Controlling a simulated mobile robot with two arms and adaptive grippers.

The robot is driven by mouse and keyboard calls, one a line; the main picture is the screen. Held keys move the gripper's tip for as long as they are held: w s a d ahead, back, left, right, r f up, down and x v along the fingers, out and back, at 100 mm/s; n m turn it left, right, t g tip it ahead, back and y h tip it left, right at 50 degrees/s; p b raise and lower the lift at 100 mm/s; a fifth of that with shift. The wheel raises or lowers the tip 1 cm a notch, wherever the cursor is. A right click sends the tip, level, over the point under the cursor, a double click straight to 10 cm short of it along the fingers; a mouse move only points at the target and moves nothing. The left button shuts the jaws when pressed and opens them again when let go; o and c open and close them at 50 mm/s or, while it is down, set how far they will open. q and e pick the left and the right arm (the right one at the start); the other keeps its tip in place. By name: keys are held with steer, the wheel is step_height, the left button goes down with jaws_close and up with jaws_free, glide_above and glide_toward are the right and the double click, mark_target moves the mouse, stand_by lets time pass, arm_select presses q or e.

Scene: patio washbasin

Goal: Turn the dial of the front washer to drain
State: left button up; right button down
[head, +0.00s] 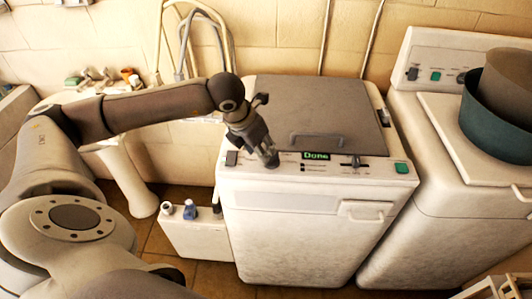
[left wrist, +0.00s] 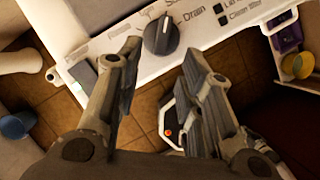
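The front washer (head: 290,235) is white with a grey lid (head: 320,110) and a front panel whose green display (head: 316,155) reads "Done". In the left wrist view, its dark round dial (left wrist: 160,36) carries a light pointer line toward the top of the picture. The "Drain" label (left wrist: 195,14) is printed just right of the dial. My right gripper is not in view.
A second white washer (head: 440,225) stands at the right with a teal basin (head: 497,130) on it. A white bin (head: 198,238) with bottles stands left of the front washer. A washbasin with a pedestal (head: 130,180) is behind my left arm.

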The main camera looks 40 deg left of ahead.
mark_target(271, 159)
arm_select(q)
steer(key=p+x, duration=0.1)
steer(key=x, duration=0.3)
steer(key=shift+f, duration=0.1)
steer(key=shift+w+f, duration=0.25)
steer(key=shift+f, duration=0.4)
jaws_close()
